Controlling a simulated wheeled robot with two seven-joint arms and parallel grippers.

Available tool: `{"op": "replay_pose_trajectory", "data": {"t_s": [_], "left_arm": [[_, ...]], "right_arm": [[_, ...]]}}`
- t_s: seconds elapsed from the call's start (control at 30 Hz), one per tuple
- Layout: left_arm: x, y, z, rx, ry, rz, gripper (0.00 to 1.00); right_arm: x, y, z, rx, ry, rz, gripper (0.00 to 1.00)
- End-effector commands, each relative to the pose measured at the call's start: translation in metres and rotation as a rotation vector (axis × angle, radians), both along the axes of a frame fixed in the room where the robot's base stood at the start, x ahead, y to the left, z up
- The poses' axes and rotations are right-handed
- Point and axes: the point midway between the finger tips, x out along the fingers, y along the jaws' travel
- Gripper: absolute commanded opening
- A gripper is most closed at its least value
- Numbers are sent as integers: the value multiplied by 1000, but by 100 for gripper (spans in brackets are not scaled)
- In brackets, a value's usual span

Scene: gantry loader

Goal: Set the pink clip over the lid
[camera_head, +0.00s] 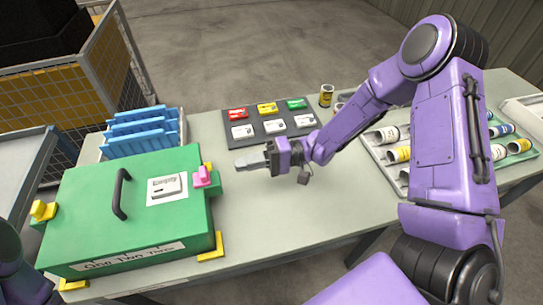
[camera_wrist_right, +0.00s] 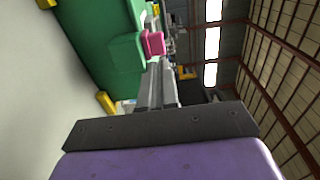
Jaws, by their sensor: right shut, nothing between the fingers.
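The pink clip (camera_head: 205,177) is at the right edge of the green box, by a green block that juts from its side. Its upper part shows at lid height; I cannot tell how far it reaches over the lid (camera_head: 90,205). In the right wrist view the pink clip (camera_wrist_right: 154,43) shows beside the green block (camera_wrist_right: 127,52), beyond the fingertips. My right gripper (camera_head: 240,163) is shut and empty, to the right of the clip and apart from it. Its fingers (camera_wrist_right: 157,82) point toward the clip's side. My left gripper is not in view.
The lid has a dark handle (camera_head: 120,194) and a white label. A yellow clip (camera_head: 43,210) is at its left edge. Blue racks (camera_head: 143,132) stand behind the box. A dark board (camera_head: 270,124) holds small coloured boxes. A tray of cans stands right. The front middle tabletop (camera_head: 275,220) is clear.

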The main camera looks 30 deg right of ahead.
Motion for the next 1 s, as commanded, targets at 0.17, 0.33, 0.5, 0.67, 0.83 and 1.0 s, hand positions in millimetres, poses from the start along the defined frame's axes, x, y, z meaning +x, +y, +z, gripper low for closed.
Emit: {"op": "replay_pose_trajectory", "data": {"t_s": [0.17,0.33,0.5,0.67,0.83,1.0], "left_arm": [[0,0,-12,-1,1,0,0],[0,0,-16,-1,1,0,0],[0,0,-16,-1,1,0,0],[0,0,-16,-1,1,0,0],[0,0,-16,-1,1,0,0],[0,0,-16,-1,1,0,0]], "right_arm": [[-9,-39,-4,-1,-2,3,0],[-16,-63,-3,-1,-2,5,0],[-19,-72,-2,0,1,5,0],[-19,-72,-2,0,1,5,0],[-19,-72,-2,0,1,4,0],[-19,-72,-2,0,1,4,0]]}}
